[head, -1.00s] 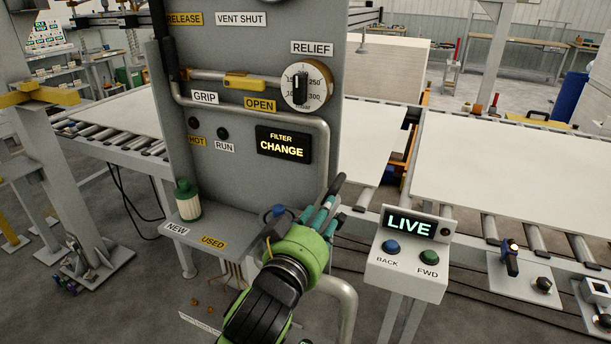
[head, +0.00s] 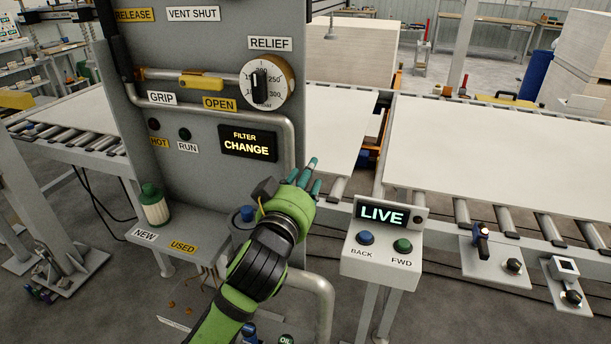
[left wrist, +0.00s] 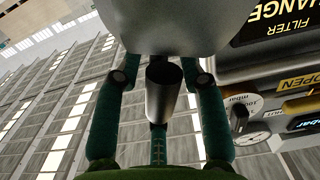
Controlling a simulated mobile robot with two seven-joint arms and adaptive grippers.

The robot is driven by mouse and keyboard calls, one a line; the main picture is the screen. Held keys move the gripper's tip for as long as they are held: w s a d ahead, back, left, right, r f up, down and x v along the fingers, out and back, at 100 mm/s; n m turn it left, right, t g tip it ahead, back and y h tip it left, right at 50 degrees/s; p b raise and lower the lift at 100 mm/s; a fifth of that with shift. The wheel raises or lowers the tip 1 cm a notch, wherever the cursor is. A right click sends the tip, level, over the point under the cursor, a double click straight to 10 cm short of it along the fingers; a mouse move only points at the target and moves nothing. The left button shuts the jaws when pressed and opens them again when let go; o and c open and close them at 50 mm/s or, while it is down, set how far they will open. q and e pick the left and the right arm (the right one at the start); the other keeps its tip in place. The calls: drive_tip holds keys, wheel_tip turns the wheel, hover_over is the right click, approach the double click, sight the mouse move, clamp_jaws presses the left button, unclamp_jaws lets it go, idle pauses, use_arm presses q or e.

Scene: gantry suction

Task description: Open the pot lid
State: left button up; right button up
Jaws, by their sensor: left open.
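I cannot make out a pot or lid in the head view. My left gripper (head: 306,178), green with teal fingers, is in front of the right edge of the grey panel (head: 200,55). In the left wrist view the open gripper (left wrist: 160,85) has a grey metal cylinder (left wrist: 163,90) between its fingers. A larger rounded grey body (left wrist: 168,25) adjoins the cylinder and hides the fingertips. These may be the lid handle and lid, but I cannot tell. Contact is not clear. My right gripper is not in view.
The panel carries a pipe, a relief dial (head: 267,82) and a display (head: 249,144) reading "FILTER CHANGE". A LIVE button box (head: 381,245) is close right of my gripper. Roller conveyors hold white sheets (head: 490,150).

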use_arm(q)
clamp_jaws()
drive_tip(key=shift+w+a+r, duration=0.1)
drive_tip(key=shift+a+r, duration=0.05)
drive_tip(key=a+n, duration=0.1)
drive_tip(key=a+n+p, duration=0.1)
drive_tip(key=w+r+p, duration=0.1)
drive_tip(key=shift+a+n, duration=0.4)
unclamp_jaws()
drive_tip(key=shift+s, duration=0.1)
